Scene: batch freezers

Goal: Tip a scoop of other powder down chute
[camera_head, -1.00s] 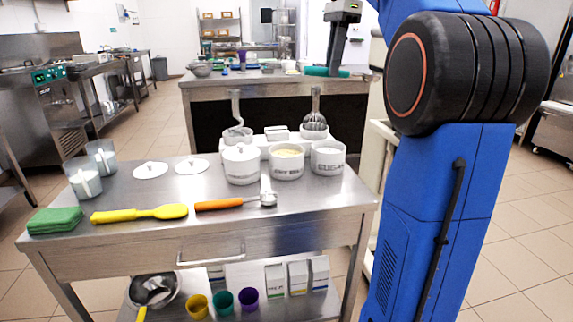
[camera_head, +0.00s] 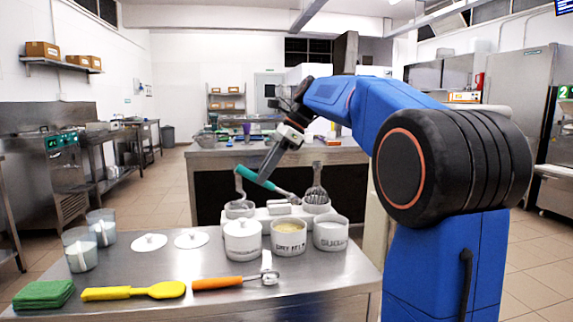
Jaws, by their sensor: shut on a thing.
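My gripper (camera_head: 265,176) is shut on the teal handle of a scoop (camera_head: 249,177), above the far side of the near steel table. The scoop is tilted, its metal end lower and to the right; whether it holds powder I cannot tell. Below stand three white pots: a lidded one (camera_head: 242,241), one marked "DRY M…" with pale yellow powder (camera_head: 289,240) and one marked "SUGAR" with white powder (camera_head: 331,234). I cannot make out a chute.
On the near steel table (camera_head: 220,308) lie an orange-handled scoop (camera_head: 222,283), a yellow spatula (camera_head: 135,292), green cloths (camera_head: 43,295) and two white lids (camera_head: 192,239). Two glass jugs (camera_head: 80,252) stand left. A second counter (camera_head: 200,152) is behind. A steel machine marked 2 (camera_head: 560,150) stands right.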

